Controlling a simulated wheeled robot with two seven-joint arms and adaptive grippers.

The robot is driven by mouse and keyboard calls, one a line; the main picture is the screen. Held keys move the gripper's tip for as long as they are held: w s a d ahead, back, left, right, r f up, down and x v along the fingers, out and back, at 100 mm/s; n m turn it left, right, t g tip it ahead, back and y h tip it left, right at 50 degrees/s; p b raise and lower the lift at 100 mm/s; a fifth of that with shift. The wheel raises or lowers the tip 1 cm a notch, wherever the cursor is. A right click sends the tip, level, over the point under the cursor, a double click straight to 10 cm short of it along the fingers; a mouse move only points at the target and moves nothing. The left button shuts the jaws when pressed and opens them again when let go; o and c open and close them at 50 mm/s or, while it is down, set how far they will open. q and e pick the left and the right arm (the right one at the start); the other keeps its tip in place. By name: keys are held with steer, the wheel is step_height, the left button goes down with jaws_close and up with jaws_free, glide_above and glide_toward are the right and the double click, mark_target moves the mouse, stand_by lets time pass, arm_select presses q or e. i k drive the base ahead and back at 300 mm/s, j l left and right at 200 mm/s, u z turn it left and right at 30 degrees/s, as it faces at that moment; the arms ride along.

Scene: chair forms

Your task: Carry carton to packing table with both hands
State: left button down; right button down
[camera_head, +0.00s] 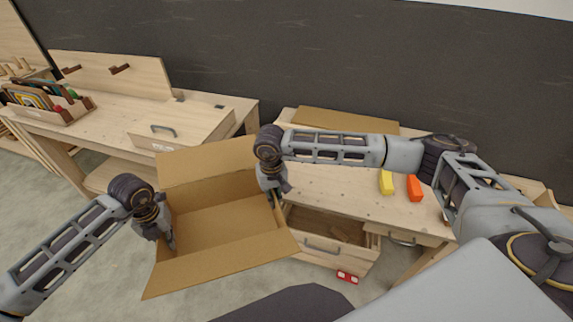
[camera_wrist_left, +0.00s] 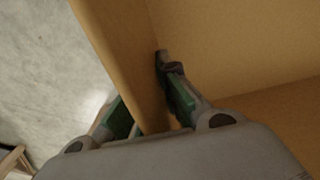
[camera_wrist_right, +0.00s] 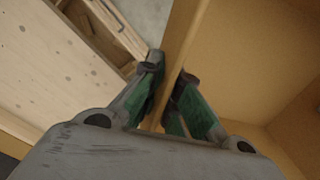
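The carton (camera_head: 215,212) is an open brown cardboard box with its flaps spread, in front of the wooden tables in the head view. My left gripper (camera_head: 168,240) is on its left wall; in the left wrist view the wall (camera_wrist_left: 128,60) runs between the two green-padded fingers. My right gripper (camera_head: 277,192) is on the opposite wall; in the right wrist view that wall (camera_wrist_right: 178,40) sits between the fingers. The carton looks empty. Its underside is hidden. A wooden table (camera_head: 330,190) stands behind and right; which table is the packing table I cannot tell.
A yellow block (camera_head: 386,182) and an orange block (camera_head: 414,188) lie on the right table, with an open drawer (camera_head: 325,245) below. A left bench (camera_head: 105,115) carries an organiser (camera_head: 45,100). A red-and-white object (camera_head: 347,277) is near the drawer. Grey floor is clear at left.

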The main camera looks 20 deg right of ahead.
mark_target(306, 170)
steer(key=i+z, duration=1.2)
steer(key=k, duration=0.05)
